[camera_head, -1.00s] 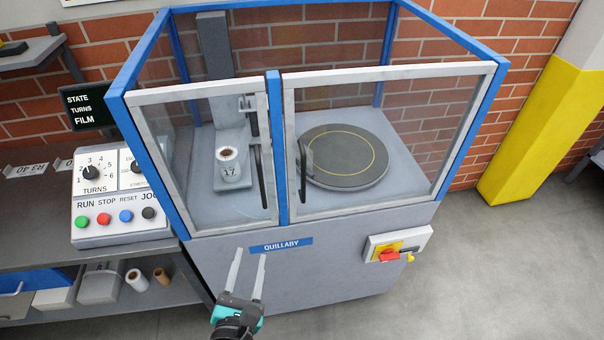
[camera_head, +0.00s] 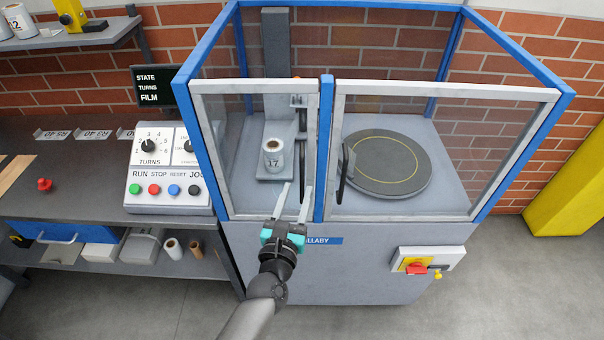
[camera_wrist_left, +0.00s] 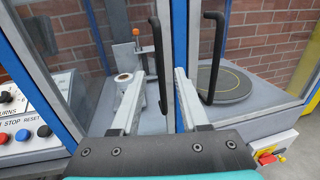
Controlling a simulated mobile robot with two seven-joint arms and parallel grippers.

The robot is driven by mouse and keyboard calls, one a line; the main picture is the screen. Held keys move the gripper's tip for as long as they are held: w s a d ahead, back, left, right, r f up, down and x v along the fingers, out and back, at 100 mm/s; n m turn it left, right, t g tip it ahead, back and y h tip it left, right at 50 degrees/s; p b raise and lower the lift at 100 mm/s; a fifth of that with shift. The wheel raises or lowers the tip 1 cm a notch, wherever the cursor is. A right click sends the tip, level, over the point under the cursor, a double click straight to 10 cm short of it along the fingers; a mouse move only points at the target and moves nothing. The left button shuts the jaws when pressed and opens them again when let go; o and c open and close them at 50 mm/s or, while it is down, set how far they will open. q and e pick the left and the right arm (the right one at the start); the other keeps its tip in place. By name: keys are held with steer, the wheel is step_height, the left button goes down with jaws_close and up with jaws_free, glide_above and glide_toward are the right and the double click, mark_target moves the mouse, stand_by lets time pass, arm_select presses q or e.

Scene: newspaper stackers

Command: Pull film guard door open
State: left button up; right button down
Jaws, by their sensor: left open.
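The film guard door (camera_head: 198,150) is the left, narrower clear panel in a pale frame on the blue-framed machine, and it looks shut. Its black upright handle (camera_head: 302,157) is near the door's right edge; the handle also shows in the left wrist view (camera_wrist_left: 157,50). My left gripper (camera_head: 298,187) is open and empty in front of the door, by the handle's lower end. In the left wrist view its fingers (camera_wrist_left: 159,75) appear on either side of the handle; I cannot tell how deep the handle sits between them. My right gripper is not in view.
The right door has its own black handle (camera_head: 345,172), close to the right finger in the wrist view. A film roll (camera_head: 273,155) and a round turntable (camera_head: 388,162) are behind the panels. A control box (camera_head: 168,170) stands left; a red switch (camera_head: 417,267) is low right.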

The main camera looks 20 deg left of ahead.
mark_target(301, 178)
arm_select(q)
steer(key=shift+w+a, duration=0.2)
steer(key=shift+w, duration=2.65)
jaws_close()
